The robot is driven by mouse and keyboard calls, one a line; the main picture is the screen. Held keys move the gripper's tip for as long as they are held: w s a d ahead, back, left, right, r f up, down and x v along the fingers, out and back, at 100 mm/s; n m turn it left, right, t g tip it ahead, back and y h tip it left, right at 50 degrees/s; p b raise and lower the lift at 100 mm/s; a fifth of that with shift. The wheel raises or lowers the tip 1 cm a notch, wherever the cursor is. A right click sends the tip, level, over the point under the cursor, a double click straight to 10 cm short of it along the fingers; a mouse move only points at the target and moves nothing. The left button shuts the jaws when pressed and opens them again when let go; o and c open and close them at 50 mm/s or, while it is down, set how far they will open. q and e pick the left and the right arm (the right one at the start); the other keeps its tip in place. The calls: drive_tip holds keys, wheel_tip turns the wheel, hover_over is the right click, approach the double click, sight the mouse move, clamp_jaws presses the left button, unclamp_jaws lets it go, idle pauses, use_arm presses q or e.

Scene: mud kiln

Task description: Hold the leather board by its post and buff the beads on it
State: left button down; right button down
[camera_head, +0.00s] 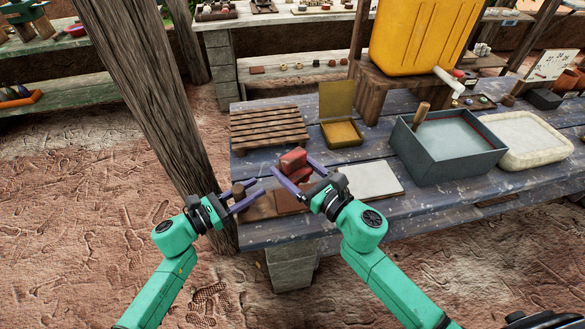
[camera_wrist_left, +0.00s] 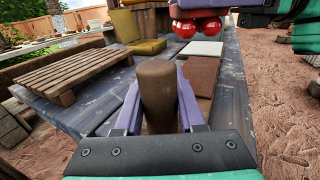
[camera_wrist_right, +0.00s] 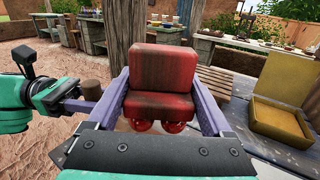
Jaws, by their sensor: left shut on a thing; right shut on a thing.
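My left gripper (camera_head: 240,194) is shut on the upright brown wooden post (camera_wrist_left: 158,88) at the near left end of the table. The brown leather board (camera_wrist_left: 200,74) lies flat on the table beside the post; it also shows in the head view (camera_head: 288,201), partly behind my right gripper. My right gripper (camera_head: 292,170) is shut on a red block (camera_wrist_right: 162,68) with a stepped shape, held above the board. Shiny red beads (camera_wrist_left: 186,28) show just under the block, clear of the board in the left wrist view. I cannot tell how they are attached.
A pale slab (camera_head: 374,181) lies right of the board. Behind are a slatted wooden rack (camera_head: 268,127), an open yellow box (camera_head: 342,133) and a grey water basin (camera_head: 450,165). A thick wooden pole (camera_head: 145,85) stands just left of the table.

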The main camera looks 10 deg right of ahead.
use_arm(q)
drive_tip(key=shift+c, duration=2.2)
unclamp_jaws()
drive_tip(key=v, duration=1.2)
